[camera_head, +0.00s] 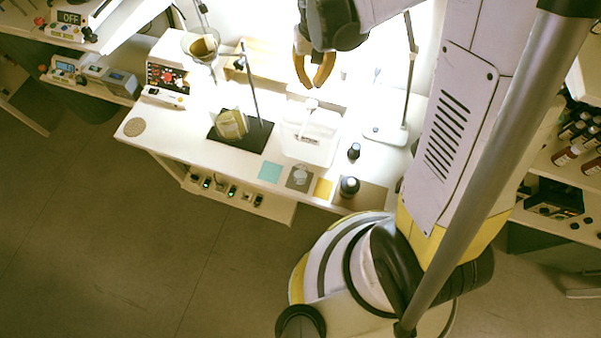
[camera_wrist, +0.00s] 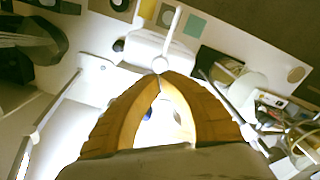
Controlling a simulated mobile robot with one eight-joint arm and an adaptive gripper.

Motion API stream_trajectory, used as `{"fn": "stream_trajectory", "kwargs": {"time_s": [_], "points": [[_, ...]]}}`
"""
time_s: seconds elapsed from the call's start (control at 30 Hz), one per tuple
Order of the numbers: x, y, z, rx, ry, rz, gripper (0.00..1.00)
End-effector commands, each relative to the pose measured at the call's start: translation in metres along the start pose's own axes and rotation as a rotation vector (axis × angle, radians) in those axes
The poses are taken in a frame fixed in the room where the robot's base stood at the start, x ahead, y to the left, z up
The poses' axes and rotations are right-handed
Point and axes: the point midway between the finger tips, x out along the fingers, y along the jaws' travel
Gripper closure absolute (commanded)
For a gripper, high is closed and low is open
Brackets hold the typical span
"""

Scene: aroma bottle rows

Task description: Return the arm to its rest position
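My gripper (camera_head: 313,86) hangs from my raised arm at the top centre of the head view, above the back of the white worktable (camera_head: 180,143). Its two orange fingers curve inward. In the wrist view, the fingertips (camera_wrist: 160,76) come together at the centre, with an open arch behind them.
A white tray (camera_head: 322,150) sits below my gripper. A dark-capped bottle (camera_head: 349,187) and a small dark bottle (camera_head: 354,151) stand to its right. A lamp stand (camera_head: 385,134) rises at the right; a black stand base (camera_head: 254,138) is left. Coloured squares line the front edge.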

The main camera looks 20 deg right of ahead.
Motion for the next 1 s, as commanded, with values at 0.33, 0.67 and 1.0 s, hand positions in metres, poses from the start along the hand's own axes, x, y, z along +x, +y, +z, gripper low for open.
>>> {"fn": "stream_trajectory", "kwargs": {"time_s": [0.33, 0.67, 1.0], "points": [[-0.018, 0.0, 0.0, 0.0, 0.0, 0.0, 1.0], [-0.017, 0.0, 0.0, 0.0, 0.0, 0.0, 1.0], [-0.018, 0.003, 0.024, -0.022, 0.127, -0.012, 1.0]]}}
